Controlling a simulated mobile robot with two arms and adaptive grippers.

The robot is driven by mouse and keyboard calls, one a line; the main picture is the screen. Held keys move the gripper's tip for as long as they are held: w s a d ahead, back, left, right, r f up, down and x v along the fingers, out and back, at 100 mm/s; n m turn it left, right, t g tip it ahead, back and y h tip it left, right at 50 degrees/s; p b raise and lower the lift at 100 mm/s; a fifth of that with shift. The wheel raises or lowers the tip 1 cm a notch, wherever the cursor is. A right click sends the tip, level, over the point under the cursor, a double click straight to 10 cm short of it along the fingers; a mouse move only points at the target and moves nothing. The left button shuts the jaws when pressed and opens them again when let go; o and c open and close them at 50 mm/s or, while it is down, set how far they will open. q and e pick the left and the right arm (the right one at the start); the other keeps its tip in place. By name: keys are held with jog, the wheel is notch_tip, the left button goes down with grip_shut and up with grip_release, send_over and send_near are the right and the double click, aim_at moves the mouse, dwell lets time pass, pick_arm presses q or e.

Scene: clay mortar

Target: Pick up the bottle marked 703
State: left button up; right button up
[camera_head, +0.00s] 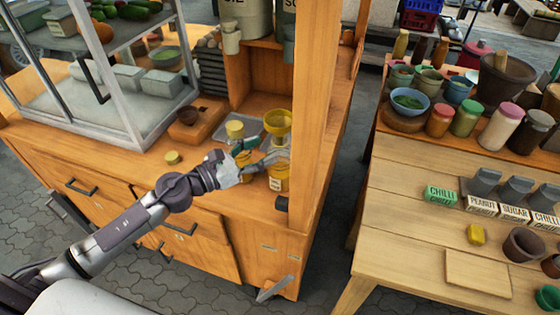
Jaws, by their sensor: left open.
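My left gripper (258,154) reaches over the orange wooden cart counter, open, its fingers pointing right toward a yellow bottle (279,181). This bottle carries a small pale label whose marking is too small to read. My fingers overlap its upper part in the picture, and I cannot tell whether they touch it. A yellow funnel-shaped piece (278,124) shows just above and behind it. Which one is marked 703 cannot be read. My right gripper is not in view.
A wooden post (313,110) rises close to the right of the bottle. A glass display case (110,95) stands on the left of the counter. A small brown box (197,124) sits behind. A separate table (400,220) with jars and signs is at right.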

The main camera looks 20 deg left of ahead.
aim_at(280, 138)
pick_arm(q)
jog(key=shift+w+d, duration=0.25)
jog(key=shift+w, duration=0.05)
jog(key=x, duration=0.1)
jog(key=p+x, duration=0.1)
jog(key=x, duration=0.1)
jog(key=p+x, duration=0.1)
jog(key=x, duration=0.1)
jog(key=shift+w+a+r, duration=0.15)
jog(key=shift+a+r, duration=0.1)
jog(key=shift+r, duration=0.05)
jog(key=shift+w+d+f, duration=0.15)
jog(key=shift+w, duration=0.05)
jog(key=shift+c, duration=0.2)
grip_shut()
